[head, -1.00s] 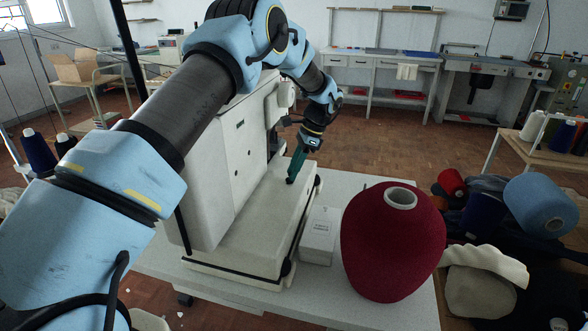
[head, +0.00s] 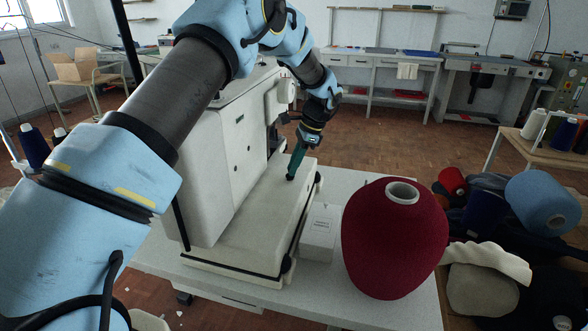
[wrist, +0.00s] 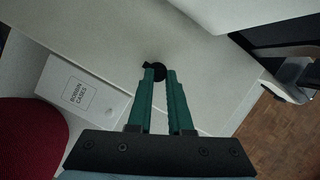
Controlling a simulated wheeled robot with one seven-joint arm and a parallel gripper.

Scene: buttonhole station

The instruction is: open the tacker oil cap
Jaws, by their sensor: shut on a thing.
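The white tacker machine (head: 225,165) stands on the grey table, with a flat bed (head: 258,215) in front. The oil cap (wrist: 157,70) is a small black round knob on the bed in the wrist view. It shows as a dark spot under my fingertips in the head view (head: 290,178). My gripper (wrist: 160,72) has green fingers and is shut on the cap, with part of the cap showing past the tips. My gripper reaches down to the bed's far end in the head view (head: 291,175). The fingers hide the rest of the cap.
A white bobbin cases box (head: 319,233) stands beside the bed, and it also shows in the wrist view (wrist: 82,95). A large dark red yarn cone (head: 393,245) stands right of it. Dark cloth and cones (head: 500,215) lie further right. The bed top around the cap is clear.

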